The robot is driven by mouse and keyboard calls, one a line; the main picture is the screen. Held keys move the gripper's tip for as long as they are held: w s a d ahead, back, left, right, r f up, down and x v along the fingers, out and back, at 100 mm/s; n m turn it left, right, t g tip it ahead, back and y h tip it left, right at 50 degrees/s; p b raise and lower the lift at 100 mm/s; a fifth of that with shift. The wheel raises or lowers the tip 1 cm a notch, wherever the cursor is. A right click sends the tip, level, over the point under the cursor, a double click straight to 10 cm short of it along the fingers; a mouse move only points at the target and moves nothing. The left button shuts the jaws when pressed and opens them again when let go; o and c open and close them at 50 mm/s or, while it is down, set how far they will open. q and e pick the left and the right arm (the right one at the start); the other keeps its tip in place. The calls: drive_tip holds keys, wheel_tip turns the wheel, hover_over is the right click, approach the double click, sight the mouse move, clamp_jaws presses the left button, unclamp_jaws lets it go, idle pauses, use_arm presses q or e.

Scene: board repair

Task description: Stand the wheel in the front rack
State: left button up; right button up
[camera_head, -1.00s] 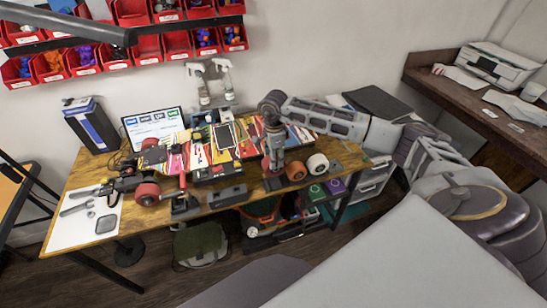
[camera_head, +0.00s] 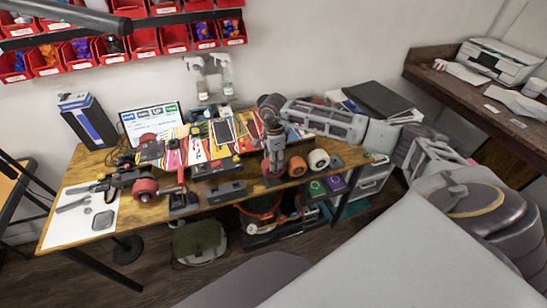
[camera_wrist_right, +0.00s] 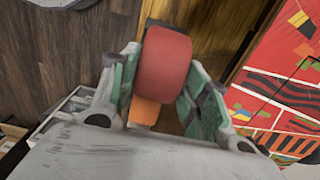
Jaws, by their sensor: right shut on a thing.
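The red wheel is between the fingers of my right gripper (camera_wrist_right: 155,85) in the right wrist view, where its red tread (camera_wrist_right: 164,65) faces the camera. In the head view my right gripper (camera_head: 273,168) points down at the table's front edge, shut on the wheel, which it mostly hides. A dark, low rack (camera_head: 274,183) shows beneath it. An orange wheel (camera_head: 297,167) and a white wheel (camera_head: 318,159) stand just right of the gripper. I cannot tell whether the red wheel touches the rack. My left gripper is not in view.
Grey blocks (camera_head: 225,191) sit along the front edge. A white mat (camera_head: 72,230) with tools lies at the left. Bins and drawers are below the table.

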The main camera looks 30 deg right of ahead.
drive_tip(key=shift+f+b, duration=0.35)
drive_tip(key=shift+f, duration=0.45)
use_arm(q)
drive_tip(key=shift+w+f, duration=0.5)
use_arm(e)
drive_tip(key=shift+f, duration=0.25)
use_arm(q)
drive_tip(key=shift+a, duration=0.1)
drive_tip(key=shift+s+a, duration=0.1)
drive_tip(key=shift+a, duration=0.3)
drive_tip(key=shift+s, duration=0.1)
